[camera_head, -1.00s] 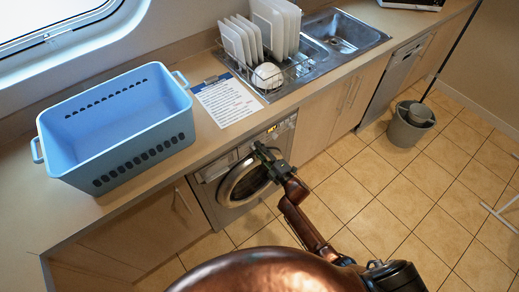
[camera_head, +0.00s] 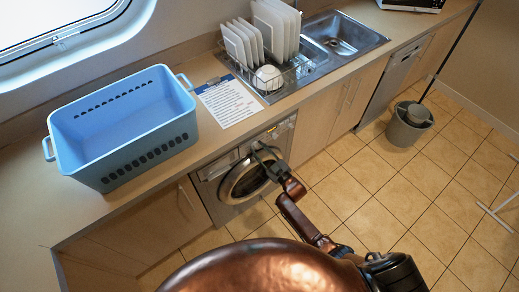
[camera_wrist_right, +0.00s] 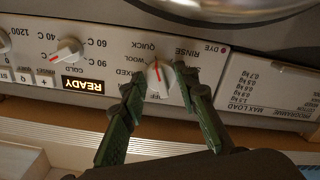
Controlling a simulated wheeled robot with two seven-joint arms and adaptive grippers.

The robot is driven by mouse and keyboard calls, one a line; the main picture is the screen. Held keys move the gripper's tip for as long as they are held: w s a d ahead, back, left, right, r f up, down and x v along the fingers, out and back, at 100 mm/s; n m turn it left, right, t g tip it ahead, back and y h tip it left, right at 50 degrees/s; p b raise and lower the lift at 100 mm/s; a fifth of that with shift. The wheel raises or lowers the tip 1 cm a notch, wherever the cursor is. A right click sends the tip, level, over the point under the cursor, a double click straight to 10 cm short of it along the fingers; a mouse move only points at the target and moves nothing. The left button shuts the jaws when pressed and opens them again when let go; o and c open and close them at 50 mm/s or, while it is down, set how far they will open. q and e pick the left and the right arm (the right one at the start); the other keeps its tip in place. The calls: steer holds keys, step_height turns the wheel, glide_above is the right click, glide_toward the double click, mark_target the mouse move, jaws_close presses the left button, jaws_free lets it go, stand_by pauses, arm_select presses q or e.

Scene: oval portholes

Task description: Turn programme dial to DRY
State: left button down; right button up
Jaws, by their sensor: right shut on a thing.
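The washing machine (camera_head: 212,172) is under the counter, with its round door below the control panel. The right wrist view shows the panel upside down. The white programme dial (camera_wrist_right: 157,76) has a red line pointing up in the picture, between QUICK and RINSE. A short label beside a red dot (camera_wrist_right: 222,50) lies right of RINSE; its letters are hard to read. My right gripper (camera_wrist_right: 160,84) is shut on the dial, one green finger on each side. In the head view, my right gripper (camera_head: 264,152) is at the panel. My left gripper is not in view.
A second white dial (camera_wrist_right: 67,52) with temperature marks and a lit READY display (camera_wrist_right: 83,86) are on the panel. A blue basket (camera_head: 125,125) and a clipboard (camera_head: 228,102) lie on the counter. A grey bucket (camera_head: 409,124) stands on the open tiled floor.

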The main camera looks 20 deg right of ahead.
steer(key=m+p, duration=0.1)
steer(key=m, duration=0.5)
steer(key=shift+a, duration=0.1)
steer(key=m, duration=0.4)
steer(key=shift+s+a+p, duration=0.1)
steer(key=shift+p, duration=0.2)
steer(key=m, duration=0.2)
steer(key=shift+m, duration=0.4)
steer(key=m, duration=0.3)
steer(key=shift+a+m, duration=0.1)
steer(key=shift+m, duration=0.2)
steer(key=m+b, duration=0.1)
steer(key=m, duration=0.1)
steer(key=shift+m, duration=0.4)
steer(key=m+b, duration=0.1)
steer(key=m, duration=0.4)
steer(key=shift+r, duration=0.15)
steer(key=shift+m, duration=0.4)
steer(key=o, duration=1.1)
